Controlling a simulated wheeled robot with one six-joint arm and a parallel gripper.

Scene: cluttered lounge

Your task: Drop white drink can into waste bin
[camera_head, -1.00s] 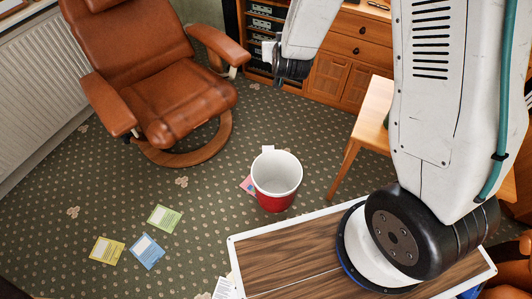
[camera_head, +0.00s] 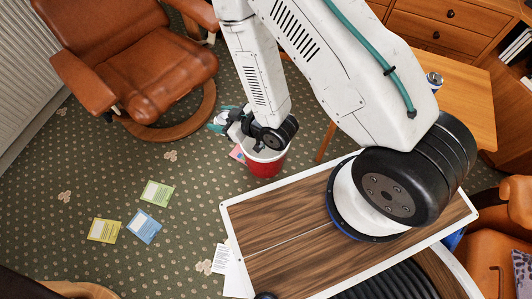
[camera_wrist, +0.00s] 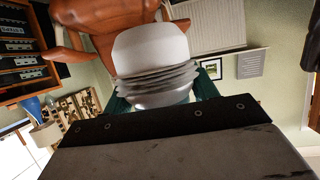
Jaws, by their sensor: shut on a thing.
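My gripper (camera_head: 219,120) is shut on a white, crumpled drink can (camera_wrist: 150,55), which sits between the teal fingers in the wrist view. In the head view the can is mostly hidden by the gripper. The waste bin (camera_head: 266,168), red outside and white inside, stands on the carpet. My wrist covers part of its opening. The gripper's fingers point left and lie up and left of the bin's rim in the picture. I cannot tell the height above the rim.
A wooden side table (camera_head: 462,100) at right bears another can (camera_head: 434,80). A brown leather armchair (camera_head: 140,70) stands at upper left. Cards (camera_head: 144,226) lie on the open carpet. A drawer cabinet (camera_head: 440,25) is at the back.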

